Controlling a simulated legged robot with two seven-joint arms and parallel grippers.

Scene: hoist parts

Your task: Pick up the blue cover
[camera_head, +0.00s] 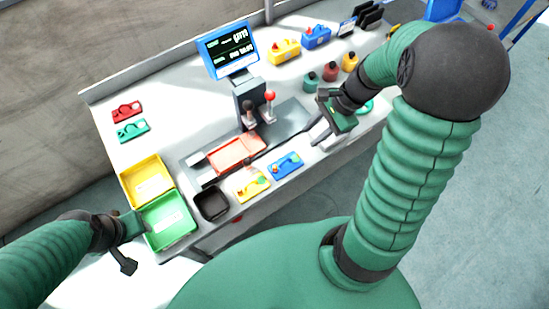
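Two blue parts could be the blue cover. One blue part (316,37) with dark and red details stands at the back of the table, right of a similar yellow part (285,51). A flatter blue part (286,165) with small coloured pieces on it lies at the front edge, beside a similar yellow one (252,183). My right gripper (323,134) is over the table, right of the front blue part and apart from it. It looks open and empty. My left gripper (128,245) is open and empty at the near left, beside the green tray (168,221).
A yellow tray (147,181) and a black bin (211,204) stand at the front left. A screen (229,49) rises mid-table above a fixture with a red-knobbed lever (270,97). Several small coloured containers (330,72) stand behind my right gripper.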

